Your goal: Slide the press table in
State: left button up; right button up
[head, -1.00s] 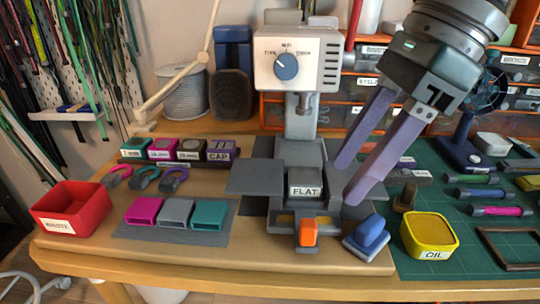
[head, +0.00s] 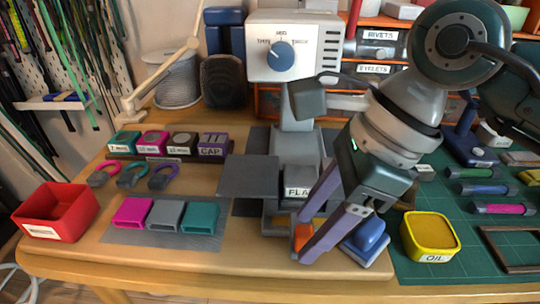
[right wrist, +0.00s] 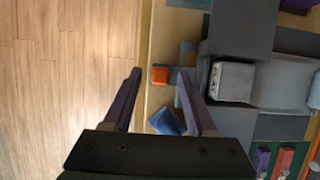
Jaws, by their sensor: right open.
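The grey press (head: 283,50) stands at the back middle with a dial on its white head. Below it is the press table with a grey block labelled FLAT (head: 297,191), partly hidden by my right gripper. An orange tab (head: 301,236) sits at the table's front edge. In the right wrist view the orange tab (right wrist: 159,75) lies between the two fingertips. My right gripper (head: 301,238) is open, its purple fingers pointing down on either side of the tab. Contact with the tab cannot be told. My left gripper is not in view.
A blue block (head: 366,242) stands close right of the fingers, with a yellow OIL tin (head: 430,238) beyond it. A red WASTE bin (head: 58,212) stands at the left. Pink, grey and teal pieces (head: 165,214) lie on a grey mat. The wooden front edge is clear.

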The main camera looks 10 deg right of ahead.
jog(key=shift+a+f, duration=0.1)
jog(key=shift+f, duration=0.25)
grip_shut()
dwell(0.5)
